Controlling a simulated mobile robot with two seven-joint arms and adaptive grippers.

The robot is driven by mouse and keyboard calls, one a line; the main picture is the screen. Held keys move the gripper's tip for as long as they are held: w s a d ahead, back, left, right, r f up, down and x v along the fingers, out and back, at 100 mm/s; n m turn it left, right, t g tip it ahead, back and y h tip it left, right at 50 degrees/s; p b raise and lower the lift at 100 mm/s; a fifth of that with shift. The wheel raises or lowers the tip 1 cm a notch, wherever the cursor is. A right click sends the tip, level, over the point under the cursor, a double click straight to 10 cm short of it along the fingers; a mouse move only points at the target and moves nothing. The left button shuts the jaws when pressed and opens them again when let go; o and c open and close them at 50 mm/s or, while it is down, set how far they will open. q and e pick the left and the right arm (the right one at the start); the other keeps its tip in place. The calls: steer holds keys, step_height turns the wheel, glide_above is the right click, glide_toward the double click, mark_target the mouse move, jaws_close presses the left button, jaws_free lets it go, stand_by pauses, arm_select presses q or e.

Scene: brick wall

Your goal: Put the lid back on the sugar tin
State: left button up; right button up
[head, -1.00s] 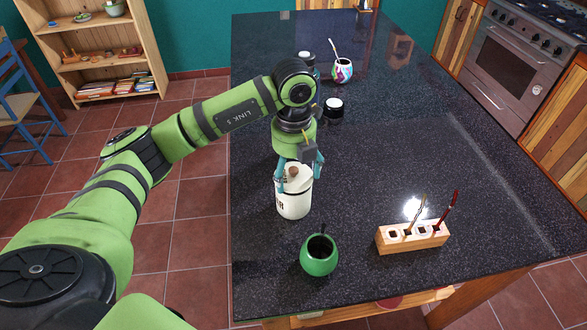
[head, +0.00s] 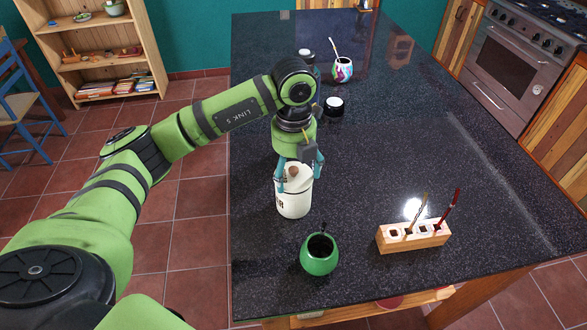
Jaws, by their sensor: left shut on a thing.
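The white sugar tin (head: 294,204) stands upright on the dark countertop, with dark lettering partly showing on its left side. Its pale lid (head: 296,183) with a brown wooden knob (head: 292,171) is at the top of the tin. Whether the lid is fully seated cannot be told. My left gripper (head: 297,176) points down over the tin, its teal fingers on either side of the lid, shut on it. My right gripper is not in view.
A green mate gourd (head: 320,256) stands in front of the tin. A wooden block (head: 413,237) holding straws is at the right. The countertop's right middle is clear.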

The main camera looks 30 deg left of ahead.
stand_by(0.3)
arm_select(q)
steer(key=o, duration=0.8)
steer(key=shift+r+p, duration=2.25)
steer(key=shift+r, duration=1.3)
jaws_close()
